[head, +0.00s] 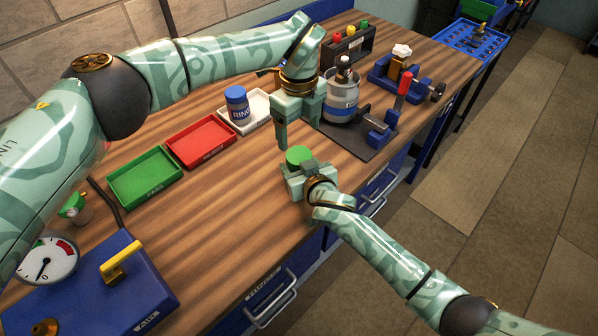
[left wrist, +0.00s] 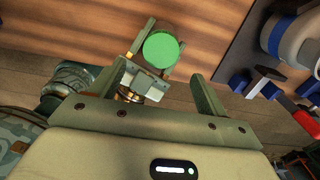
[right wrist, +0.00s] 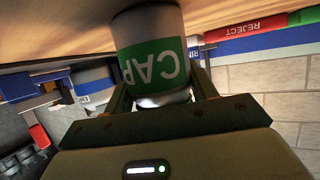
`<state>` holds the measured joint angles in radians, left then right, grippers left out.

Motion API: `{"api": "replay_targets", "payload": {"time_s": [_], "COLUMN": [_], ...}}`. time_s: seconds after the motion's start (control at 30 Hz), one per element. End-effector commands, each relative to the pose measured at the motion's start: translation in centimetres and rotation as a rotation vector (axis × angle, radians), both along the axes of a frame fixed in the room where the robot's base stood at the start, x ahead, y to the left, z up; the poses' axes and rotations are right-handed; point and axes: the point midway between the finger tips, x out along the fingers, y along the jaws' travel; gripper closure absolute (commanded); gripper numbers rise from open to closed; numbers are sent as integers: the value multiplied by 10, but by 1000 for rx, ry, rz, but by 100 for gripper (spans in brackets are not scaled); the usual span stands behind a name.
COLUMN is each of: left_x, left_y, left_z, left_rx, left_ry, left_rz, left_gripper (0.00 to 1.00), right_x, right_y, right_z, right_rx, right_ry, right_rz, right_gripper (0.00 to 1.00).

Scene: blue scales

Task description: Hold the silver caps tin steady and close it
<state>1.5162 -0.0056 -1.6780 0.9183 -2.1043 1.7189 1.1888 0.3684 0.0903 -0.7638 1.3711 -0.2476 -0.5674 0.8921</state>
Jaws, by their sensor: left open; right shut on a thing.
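The silver caps tin (right wrist: 150,52) has a green label reading "CAP" and stands between my right gripper's fingers in the right wrist view. In the head view its body is mostly hidden and its round green top (head: 299,155) shows; the left wrist view shows that top (left wrist: 160,47) too. My right gripper (head: 305,172) is shut on the tin near the bench's front edge. My left gripper (head: 299,132) points down, open and empty, above and just behind the green top, apart from it. I cannot tell whether the top is fully seated.
Behind lie a green tray (head: 150,193), a red tray (head: 222,136) and a white tray (head: 263,118) bearing a blue-lidded jar (head: 236,100). A grey canister (head: 341,108) and a red-handled clamp (head: 402,90) stand right. A blue gauge unit (head: 130,255) is front left. Bare wood lies between.

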Motion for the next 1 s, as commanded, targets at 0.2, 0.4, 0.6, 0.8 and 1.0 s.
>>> {"api": "replay_targets", "payload": {"time_s": [0.2,0.4,0.6,0.8,1.0], "left_x": [-37,-57,-37,27,112], "left_y": [-42,-128,-191,-203,-161], "left_z": [-13,25,98,171,190], "left_rx": [-172,-645,-1137,-1562,-1788], "left_ry": [157,278,321,339,360], "left_rz": [2,34,236,653,1319], "left_gripper": [24,24,24,24,24], "right_x": [0,0,0,0,0], "right_y": [0,0,0,0,0], "right_z": [0,0,0,0,0], "right_rx": [0,0,0,0,0], "right_ry": [0,0,0,0,0], "right_rz": [0,0,0,0,0], "right_gripper": [100,100,100,100,100]}}
